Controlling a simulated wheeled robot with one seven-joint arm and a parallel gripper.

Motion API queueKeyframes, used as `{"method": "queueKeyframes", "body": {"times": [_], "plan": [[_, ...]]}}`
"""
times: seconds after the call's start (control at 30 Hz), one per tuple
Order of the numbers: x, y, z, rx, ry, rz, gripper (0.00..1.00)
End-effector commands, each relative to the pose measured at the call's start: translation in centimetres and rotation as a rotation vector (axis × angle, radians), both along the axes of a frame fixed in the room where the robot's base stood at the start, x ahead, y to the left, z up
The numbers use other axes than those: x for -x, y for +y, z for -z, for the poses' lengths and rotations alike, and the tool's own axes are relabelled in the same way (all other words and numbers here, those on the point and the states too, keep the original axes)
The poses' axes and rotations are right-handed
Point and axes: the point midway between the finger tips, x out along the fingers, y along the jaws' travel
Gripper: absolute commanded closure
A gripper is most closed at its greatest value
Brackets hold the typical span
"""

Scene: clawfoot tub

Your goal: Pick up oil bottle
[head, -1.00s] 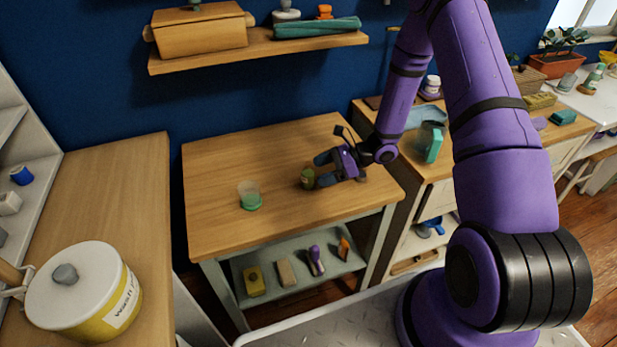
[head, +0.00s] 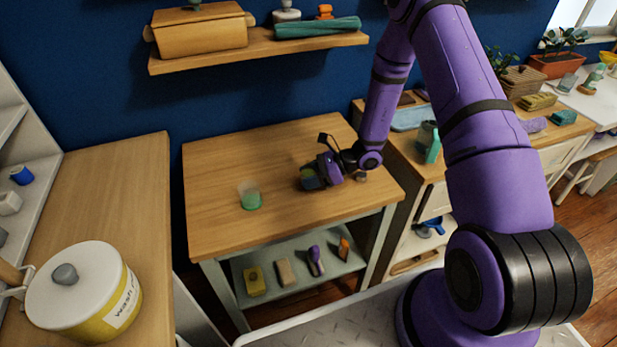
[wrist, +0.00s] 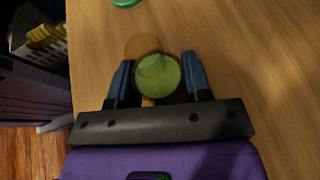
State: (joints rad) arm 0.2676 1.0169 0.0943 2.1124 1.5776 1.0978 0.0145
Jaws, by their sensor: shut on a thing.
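The oil bottle (wrist: 158,76) shows in the wrist view as a round green shape with a tan disc-like part beyond it. It sits between the two blue fingers of my gripper (wrist: 158,80), which are shut on it. In the head view my gripper (head: 310,178) is low over the wooden table, and its fingers hide most of the bottle (head: 306,171). I cannot tell whether the bottle touches the table.
A green-based clear cup (head: 250,198) stands on the table (head: 225,160), left of my gripper. A small object (head: 360,177) is right of the gripper. The lower shelf (head: 330,268) holds several items. A yellow-labelled pot (head: 80,290) stands on the left counter.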

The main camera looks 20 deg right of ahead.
Motion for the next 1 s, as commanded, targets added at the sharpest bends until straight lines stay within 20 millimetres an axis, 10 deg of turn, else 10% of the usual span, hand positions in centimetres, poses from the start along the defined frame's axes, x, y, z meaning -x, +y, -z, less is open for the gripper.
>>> {"method": "queueKeyframes", "body": {"times": [0.6,1.0], "plan": [[0.0,0.0,-3.9,0.000,-0.003,0.001,0.82],[9.4,-3.1,-4.4,-0.001,0.005,0.004,0.82]]}}
